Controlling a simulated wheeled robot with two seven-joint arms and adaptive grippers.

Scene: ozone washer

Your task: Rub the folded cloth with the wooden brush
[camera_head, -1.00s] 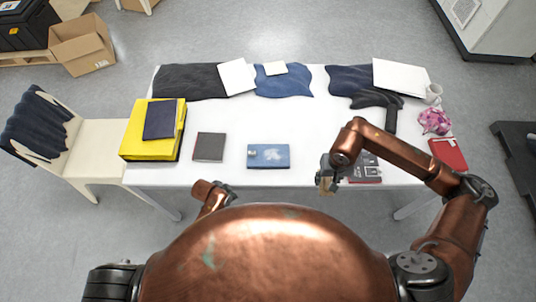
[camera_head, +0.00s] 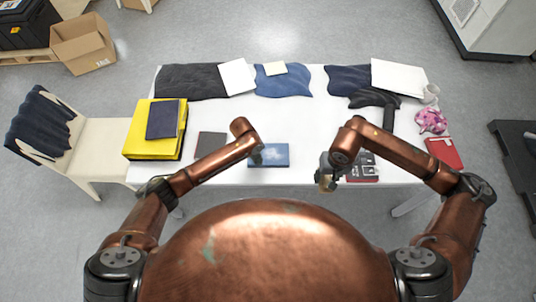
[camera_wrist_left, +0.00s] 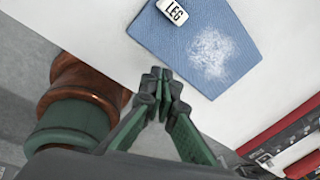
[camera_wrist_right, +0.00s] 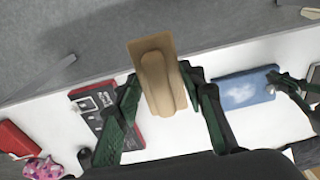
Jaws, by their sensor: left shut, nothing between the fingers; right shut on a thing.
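The folded cloth (camera_head: 277,156) is blue and lies flat near the table's front edge. In the left wrist view the cloth (camera_wrist_left: 202,45) has a white powdery patch and a white label reading LEG. My left gripper (camera_head: 256,158) is shut and empty by the cloth's left side; its tips (camera_wrist_left: 162,78) appear near a cloth edge, contact unclear. My right gripper (camera_wrist_right: 160,78) is shut on the wooden brush (camera_wrist_right: 158,80), a tan block with a rounded handle. The brush (camera_head: 325,183) is right of the cloth, around the table's front edge; its bristles are hidden.
A red and black case (camera_head: 362,170) lies right of the cloth. A dark notebook (camera_head: 211,144) and a yellow box (camera_head: 150,143) are to the left. Folded garments (camera_head: 284,83) line the back. The table's middle (camera_head: 285,120) is clear.

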